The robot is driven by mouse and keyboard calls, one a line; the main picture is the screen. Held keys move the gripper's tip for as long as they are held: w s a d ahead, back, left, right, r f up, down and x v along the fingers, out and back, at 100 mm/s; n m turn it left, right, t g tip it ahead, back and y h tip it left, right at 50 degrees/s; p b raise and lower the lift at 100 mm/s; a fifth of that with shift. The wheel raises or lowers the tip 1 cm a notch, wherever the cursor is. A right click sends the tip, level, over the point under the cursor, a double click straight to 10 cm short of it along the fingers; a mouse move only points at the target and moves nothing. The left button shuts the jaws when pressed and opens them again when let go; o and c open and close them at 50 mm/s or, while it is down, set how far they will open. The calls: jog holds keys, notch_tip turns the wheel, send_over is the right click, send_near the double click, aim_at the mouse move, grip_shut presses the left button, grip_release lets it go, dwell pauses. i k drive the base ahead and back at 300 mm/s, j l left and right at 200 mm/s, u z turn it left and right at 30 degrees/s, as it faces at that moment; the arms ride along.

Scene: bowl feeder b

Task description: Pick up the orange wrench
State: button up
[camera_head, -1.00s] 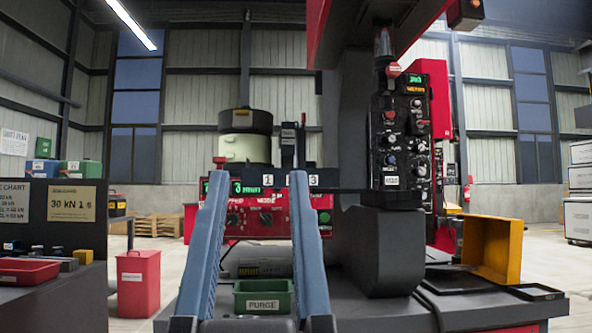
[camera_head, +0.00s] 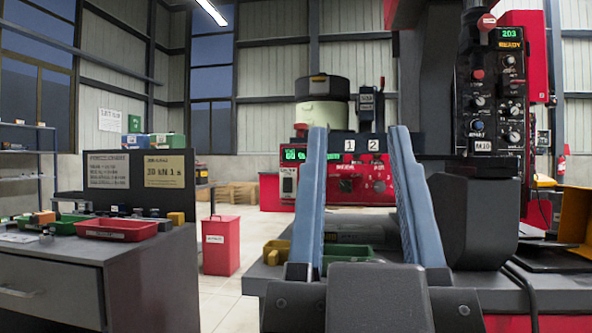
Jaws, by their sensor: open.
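I cannot make out an orange wrench in this view. A small orange item (camera_head: 43,217) lies at the left end of the grey workbench (camera_head: 150,250), too small to tell what it is. My gripper (camera_head: 358,135) is in the middle of the picture, its two long blue fingers pointing up and apart, with nothing between them. It is well to the right of the workbench.
The workbench carries a red tray (camera_head: 115,229), a green tray (camera_head: 65,226) and a sign board. A red bin (camera_head: 221,245) stands on the floor beside it. The machine table has a green bin (camera_head: 345,258) and a yellow container (camera_head: 276,252). A red-and-black control panel (camera_head: 495,90) rises at right.

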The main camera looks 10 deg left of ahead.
aim_at(46, 218)
jog(key=u, duration=1.45)
